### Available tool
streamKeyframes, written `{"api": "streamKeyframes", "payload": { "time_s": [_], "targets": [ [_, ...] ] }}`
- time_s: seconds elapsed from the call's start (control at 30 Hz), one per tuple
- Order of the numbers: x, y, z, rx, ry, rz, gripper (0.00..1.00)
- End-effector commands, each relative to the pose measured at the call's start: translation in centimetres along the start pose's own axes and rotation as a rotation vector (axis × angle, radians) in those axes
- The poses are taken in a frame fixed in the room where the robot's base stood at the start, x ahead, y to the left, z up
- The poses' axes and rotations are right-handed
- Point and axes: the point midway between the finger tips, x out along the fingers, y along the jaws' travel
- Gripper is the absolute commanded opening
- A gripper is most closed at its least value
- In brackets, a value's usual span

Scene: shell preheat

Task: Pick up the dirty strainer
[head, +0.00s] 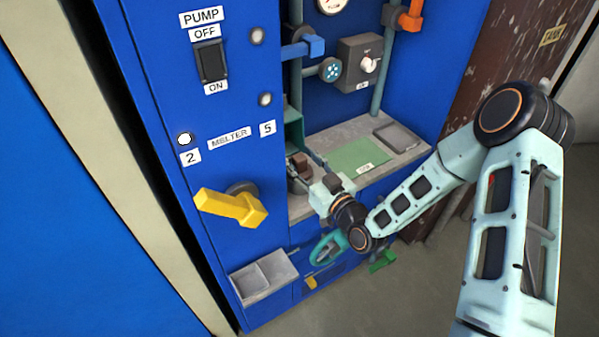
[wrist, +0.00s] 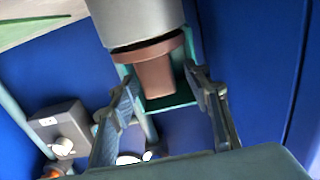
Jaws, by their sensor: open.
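A brown piece with a stem and wider collar (wrist: 157,72) sits against a grey cylinder (wrist: 138,20) in the wrist view. It appears to be the dirty strainer; in the head view the brown top (head: 298,163) shows at the left end of the grey counter. My gripper (wrist: 161,80) is open, its two fingers on either side of the brown stem. I see no clear contact. In the head view my gripper (head: 318,180) is just right of the strainer and partly hides it; the fingertips are hard to make out there.
A teal bracket (wrist: 180,98) stands close behind the strainer. A green mat (head: 358,154) lies on the counter to the right, with a grey square tray (head: 398,137) beyond. A yellow lever (head: 230,206) juts out at left. A two-compartment bin (head: 262,276) is below.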

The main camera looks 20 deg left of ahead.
Motion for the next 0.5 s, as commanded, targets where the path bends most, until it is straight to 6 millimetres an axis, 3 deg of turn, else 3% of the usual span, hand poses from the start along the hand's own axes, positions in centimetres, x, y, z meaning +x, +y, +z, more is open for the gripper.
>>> {"api": "streamKeyframes", "payload": {
  "time_s": [0.1, 0.5],
  "targets": [
    [-0.02, -0.01, 0.01, 0.000, 0.000, 0.000, 0.45],
    [-0.04, -0.01, 0.00, 0.000, 0.000, 0.000, 0.01]
  ]
}}
